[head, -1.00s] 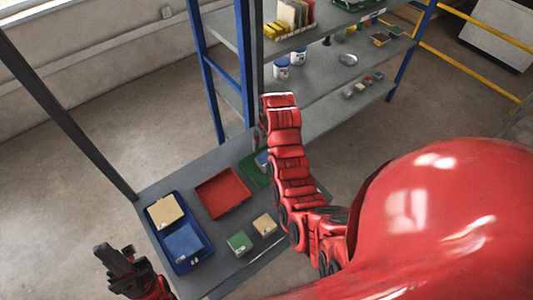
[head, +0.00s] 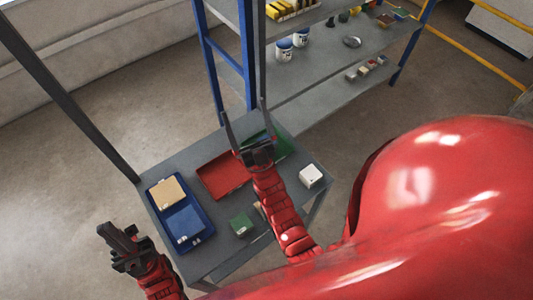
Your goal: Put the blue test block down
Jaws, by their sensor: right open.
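A blue block (head: 184,223) lies in the blue tray (head: 207,238) at the table's left, beside a tan block (head: 167,191) in the same tray. My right gripper (head: 244,112) is open, its two fingers spread wide and pointing away over the far side of the table, near the red tray (head: 222,176) and the green tray (head: 281,146). I see nothing between its fingers. My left gripper (head: 116,238) hangs off the table's left front side, apart from the trays. Its jaws are too unclear to judge.
A green block (head: 241,225) lies near the table's front, with a tan one mostly hidden behind my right arm. A white block (head: 311,175) sits at the right edge. A shelf rack (head: 325,94) with a blue post (head: 248,55) stands behind.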

